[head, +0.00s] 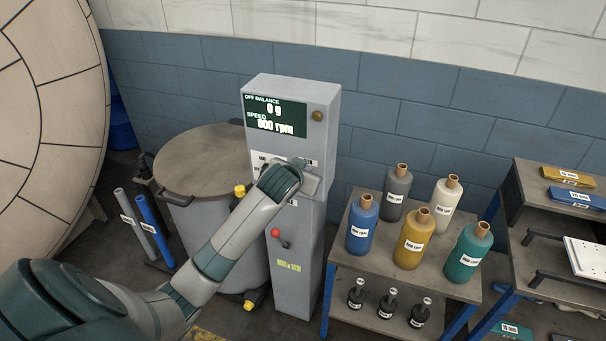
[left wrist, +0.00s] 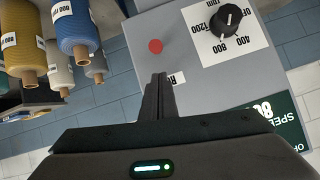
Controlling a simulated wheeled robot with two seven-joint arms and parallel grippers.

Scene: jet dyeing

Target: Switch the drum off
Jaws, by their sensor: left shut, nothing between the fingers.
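A grey control cabinet (head: 310,200) stands against the wall. Its green display (head: 275,116) reads off balance 0 g and speed 800 rpm. My left arm reaches up to the panel, and my left gripper is mostly hidden behind its wrist there. In the left wrist view the left gripper (left wrist: 159,80) is shut and empty, its tips in front of the panel just short of a round red button (left wrist: 155,46). It partly covers a small label. A black dial (left wrist: 230,20) marked 400, 800 and 1200 rpm sits right of the button. I cannot tell whether the fingers touch the panel.
A red-knobbed lever (head: 276,233) is lower on the cabinet. A grey lidded vessel (head: 205,160) stands to its left, beside a huge round tiled face (head: 50,110). A stand (head: 400,275) with several coloured cones is to the right, then a shelf rack (head: 525,215).

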